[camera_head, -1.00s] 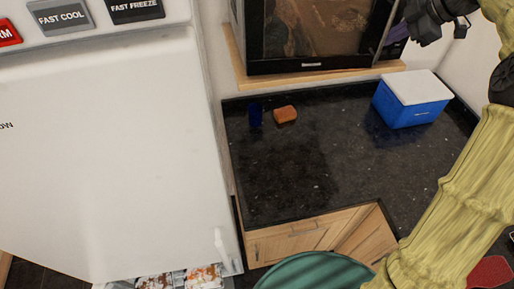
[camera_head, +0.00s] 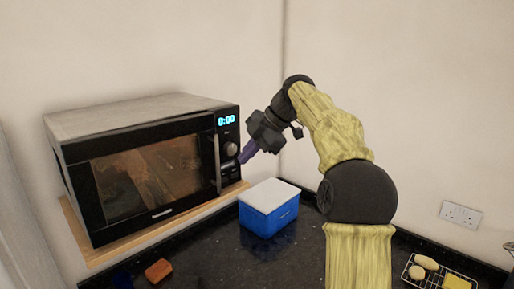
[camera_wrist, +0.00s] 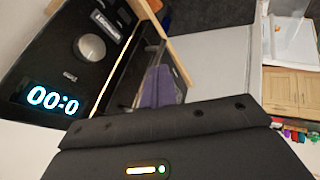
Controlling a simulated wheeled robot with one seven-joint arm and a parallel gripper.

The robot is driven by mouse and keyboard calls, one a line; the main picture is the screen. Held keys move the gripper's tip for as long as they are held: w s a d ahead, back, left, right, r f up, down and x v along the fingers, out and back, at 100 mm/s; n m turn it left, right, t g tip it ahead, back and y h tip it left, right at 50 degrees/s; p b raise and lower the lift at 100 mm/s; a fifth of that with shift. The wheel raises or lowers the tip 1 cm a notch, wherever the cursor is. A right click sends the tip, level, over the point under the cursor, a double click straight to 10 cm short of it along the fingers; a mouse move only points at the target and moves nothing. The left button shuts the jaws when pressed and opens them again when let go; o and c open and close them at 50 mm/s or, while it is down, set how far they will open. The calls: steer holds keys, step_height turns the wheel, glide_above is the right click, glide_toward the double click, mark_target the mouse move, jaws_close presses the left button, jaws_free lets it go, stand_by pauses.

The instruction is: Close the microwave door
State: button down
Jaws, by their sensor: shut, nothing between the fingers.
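The black and silver microwave (camera_head: 150,160) stands on a wooden shelf in the head view. Its dark-windowed door (camera_head: 148,177) looks flush with the front, with a pale vertical handle (camera_head: 217,163) at its right edge; I cannot tell whether it is latched. The control panel (camera_head: 228,140) with a lit display and knob is right of the handle, and also fills the left of the wrist view (camera_wrist: 70,60). My gripper (camera_head: 247,152) has purple fingers, shut and empty, by the panel's right side. The fingers also show in the wrist view (camera_wrist: 160,88); contact is unclear.
A blue box with a white lid (camera_head: 269,208) stands on the dark counter below my gripper. An orange-brown block (camera_head: 158,270) lies at the front left. A wire rack (camera_head: 415,272) with several items is at the right. Walls close the corner behind.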

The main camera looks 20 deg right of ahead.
steer(key=shift+v, duration=2.2)
steer(key=shift+s, duration=0.15)
steer(key=s+a+f+m+h+b, duration=0.1)
steer(key=s+a+f+m+h, duration=0.15)
steer(key=f+m, duration=0.45)
steer(key=s+a+f+m+h, duration=0.1)
steer(key=s+a+f+m, duration=0.2)
steer(key=f, duration=0.8)
steer(key=s+f+m+g+h+b, duration=0.1)
steer(key=s+f+m+h, duration=0.2)
steer(key=s+f+m, duration=0.8)
steer(key=s+f, duration=0.7)
steer(key=s, duration=0.1)
steer(key=shift+a+f+b, duration=0.2)
steer(key=shift+f+b, duration=0.05)
steer(key=shift+b, duration=0.1)
